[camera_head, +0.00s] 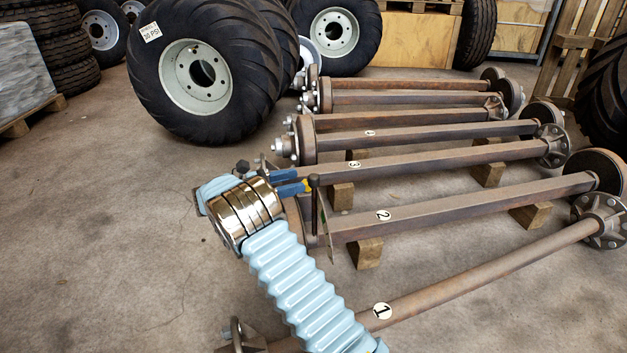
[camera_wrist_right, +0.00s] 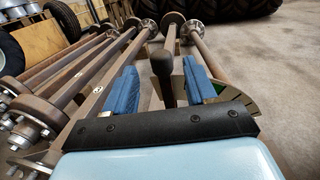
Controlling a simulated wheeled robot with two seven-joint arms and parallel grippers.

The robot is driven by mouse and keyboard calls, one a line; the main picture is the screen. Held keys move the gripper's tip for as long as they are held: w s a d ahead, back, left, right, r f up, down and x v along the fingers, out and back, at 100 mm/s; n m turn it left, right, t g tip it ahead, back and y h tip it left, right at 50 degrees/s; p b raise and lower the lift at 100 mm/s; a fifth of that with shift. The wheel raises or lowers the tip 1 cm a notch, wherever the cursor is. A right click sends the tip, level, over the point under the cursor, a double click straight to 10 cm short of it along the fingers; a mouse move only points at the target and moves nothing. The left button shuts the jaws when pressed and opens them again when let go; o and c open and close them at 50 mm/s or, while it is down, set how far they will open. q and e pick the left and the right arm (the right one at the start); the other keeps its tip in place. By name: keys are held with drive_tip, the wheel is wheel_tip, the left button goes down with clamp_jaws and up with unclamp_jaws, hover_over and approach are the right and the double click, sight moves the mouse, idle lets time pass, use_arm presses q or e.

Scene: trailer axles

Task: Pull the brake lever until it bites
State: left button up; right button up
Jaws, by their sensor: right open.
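The brake lever (camera_head: 315,207) is a thin dark upright handle with a black knob, at the near end of the axle marked 2 (camera_head: 450,205). My right gripper (camera_head: 302,180) is beside its upper part, with blue fingers. In the right wrist view the lever's knob (camera_wrist_right: 162,62) stands between the two open blue fingers (camera_wrist_right: 163,84), with a gap visible on each side. A curved plate (camera_wrist_right: 243,108) with a green part shows right of the fingers. In the head view a thin plate (camera_head: 326,238) stands beside the lever. My left gripper is not in view.
The axle marked 1 (camera_head: 480,265) lies in front, and several more axles lie behind on wooden blocks (camera_head: 366,252). A large wheel (camera_head: 205,75) stands at the back left. The concrete floor at the left is clear.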

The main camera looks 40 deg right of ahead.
sight(314, 175)
drive_tip(key=b+x, duration=0.1)
drive_tip(key=x, duration=0.5)
drive_tip(key=shift+d, duration=0.25)
clamp_jaws()
